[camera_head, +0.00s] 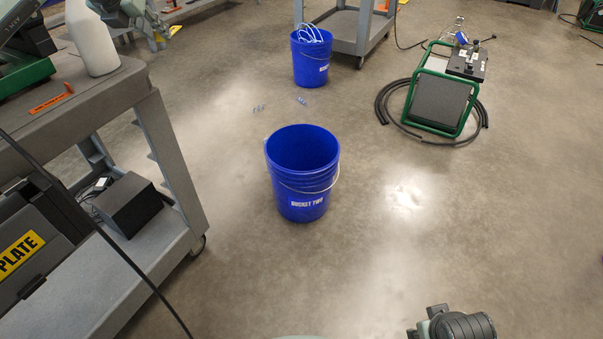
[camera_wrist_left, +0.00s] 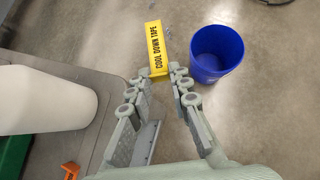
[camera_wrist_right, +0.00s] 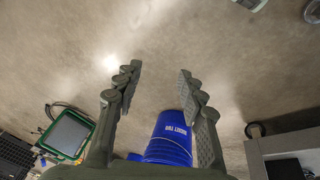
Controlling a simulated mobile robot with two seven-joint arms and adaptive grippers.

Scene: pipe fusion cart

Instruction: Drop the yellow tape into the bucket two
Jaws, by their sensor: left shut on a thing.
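The yellow tape (camera_wrist_left: 156,48), a box lettered "COOL DOWN TAPE", is held between the fingertips of my left gripper (camera_wrist_left: 160,71). In the head view my left gripper (camera_head: 160,36) is at the top left above the cart, with a bit of the yellow tape (camera_head: 175,29) showing. Bucket two (camera_head: 304,182) is blue and stands upright on the floor, right of the cart. Its label shows in the right wrist view (camera_wrist_right: 171,130). A blue bucket (camera_wrist_left: 217,54) shows right of the tape in the left wrist view. My right gripper (camera_wrist_right: 159,73) is open and empty.
A grey cart (camera_head: 110,95) on the left carries a white cylinder (camera_head: 92,38). Another blue bucket (camera_head: 311,65) with white cord stands behind bucket two. A green-framed unit (camera_head: 440,100) with a black hose is at the right.

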